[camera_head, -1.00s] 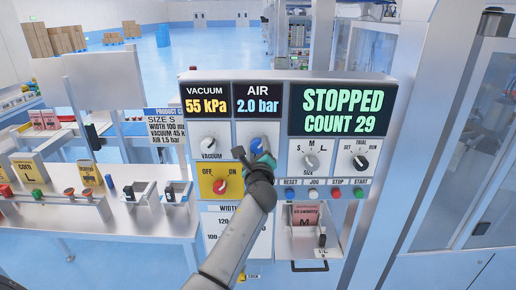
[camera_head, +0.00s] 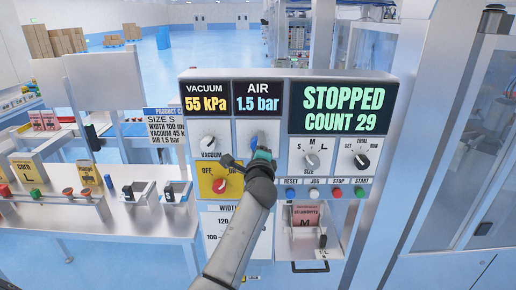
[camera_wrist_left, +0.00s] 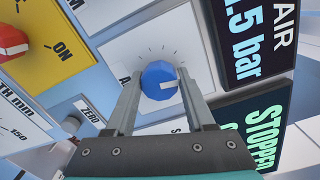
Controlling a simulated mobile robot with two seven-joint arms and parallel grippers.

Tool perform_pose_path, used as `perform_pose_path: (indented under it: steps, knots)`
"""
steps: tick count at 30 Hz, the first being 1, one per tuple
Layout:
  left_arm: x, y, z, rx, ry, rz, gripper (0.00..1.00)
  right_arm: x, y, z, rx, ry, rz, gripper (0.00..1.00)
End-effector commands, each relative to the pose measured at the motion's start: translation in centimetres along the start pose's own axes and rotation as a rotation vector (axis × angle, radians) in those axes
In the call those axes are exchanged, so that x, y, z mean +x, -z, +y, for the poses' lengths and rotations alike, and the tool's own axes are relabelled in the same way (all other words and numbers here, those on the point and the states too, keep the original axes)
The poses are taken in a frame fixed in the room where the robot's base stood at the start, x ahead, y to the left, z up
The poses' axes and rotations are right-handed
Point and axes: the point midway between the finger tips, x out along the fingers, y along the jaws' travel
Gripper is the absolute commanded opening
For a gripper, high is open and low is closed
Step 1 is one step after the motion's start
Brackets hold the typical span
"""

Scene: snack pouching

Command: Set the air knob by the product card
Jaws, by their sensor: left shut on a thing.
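The blue air knob (camera_head: 254,144) is on the machine panel under the air display (camera_head: 258,98), which reads 1.5 bar. My left gripper (camera_head: 260,150) is at the knob and hides part of it. In the left wrist view the knob (camera_wrist_left: 158,82) sits between the two fingers of the left gripper (camera_wrist_left: 159,86), which is shut on it. The knob's pale pointer mark shows toward the right finger. The product card (camera_head: 164,126) at the left reads size S, vacuum 45 k(Pa), air 1.5 bar. My right gripper is not in view.
The vacuum display (camera_head: 206,99) reads 55 kPa above the vacuum knob (camera_head: 209,142). The red off/on switch (camera_head: 220,185) is below left of my gripper. The size knob (camera_head: 311,160) is to the right. The large display (camera_head: 342,111) reads STOPPED, COUNT 29.

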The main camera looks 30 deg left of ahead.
Motion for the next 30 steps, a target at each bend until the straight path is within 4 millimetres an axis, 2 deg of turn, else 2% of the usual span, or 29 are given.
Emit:
perform_pose_path:
  steps: [10, 26, 27, 30]
  knots:
    - [-0.02, 0.05, 0.11, -0.148, -0.006, 0.004, 0.00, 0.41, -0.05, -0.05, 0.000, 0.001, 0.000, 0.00]
    - [-0.02, 0.05, 0.08, -0.172, -0.006, 0.005, 0.00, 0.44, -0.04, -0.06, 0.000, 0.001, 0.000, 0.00]
    - [-0.02, 0.05, 0.08, -0.171, -0.006, 0.005, 0.57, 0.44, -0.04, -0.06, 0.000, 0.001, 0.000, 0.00]
    - [-0.02, 0.04, 0.07, -0.171, -0.006, 0.005, 0.69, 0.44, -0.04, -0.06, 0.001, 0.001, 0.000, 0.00]
